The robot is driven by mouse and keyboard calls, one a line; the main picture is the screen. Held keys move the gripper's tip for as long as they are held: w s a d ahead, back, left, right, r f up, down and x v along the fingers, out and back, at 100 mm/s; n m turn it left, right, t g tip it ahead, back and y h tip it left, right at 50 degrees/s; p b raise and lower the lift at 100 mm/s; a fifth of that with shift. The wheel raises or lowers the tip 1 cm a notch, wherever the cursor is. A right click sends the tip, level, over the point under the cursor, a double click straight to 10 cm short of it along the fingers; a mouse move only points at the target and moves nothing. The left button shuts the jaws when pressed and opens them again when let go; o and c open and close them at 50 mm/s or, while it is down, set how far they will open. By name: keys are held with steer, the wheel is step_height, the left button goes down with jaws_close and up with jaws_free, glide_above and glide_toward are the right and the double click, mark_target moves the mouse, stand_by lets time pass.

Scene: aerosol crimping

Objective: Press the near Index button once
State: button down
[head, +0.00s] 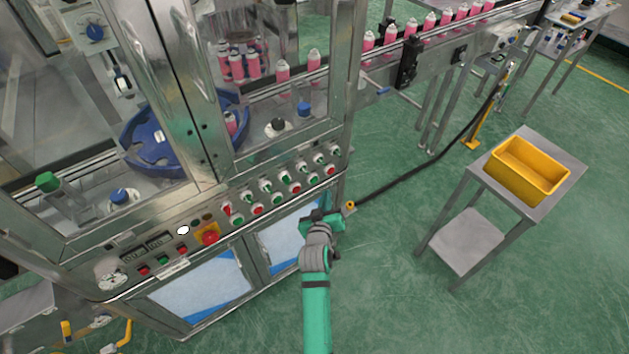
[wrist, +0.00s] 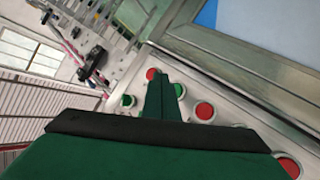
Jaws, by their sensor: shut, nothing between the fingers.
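The machine's sloped control panel (head: 190,235) carries rows of red and green round buttons and switches. No label is legible, so I cannot tell which button is the near Index one. My gripper (head: 312,216) is in front of the panel's right part in the head view. In the wrist view its green fingers (wrist: 161,88) are together and empty, over the panel among the buttons. A green button (wrist: 180,90) shows just right of the fingertips, with a red button (wrist: 204,111) beyond it. Another red button (wrist: 151,74) is by the tips. Contact cannot be told.
A red emergency-stop button on a yellow plate (head: 208,237) sits left of the button rows. Glass doors and metal frames rise behind the panel. A conveyor (head: 400,50) with pink cans runs back right. A side table holds a yellow bin (head: 525,170); the floor before it is clear.

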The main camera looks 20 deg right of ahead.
mark_target(314, 180)
steer(key=w, duration=0.1)
steer(key=w+a, duration=0.1)
steer(key=w, duration=0.1)
steer(key=shift+w+a, duration=0.1)
steer(key=shift+a, duration=0.05)
stand_by(0.3)
steer(key=shift+w, duration=0.25)
stand_by(1.6)
steer(key=shift+w+a, duration=0.1)
steer(key=shift+w, duration=0.1)
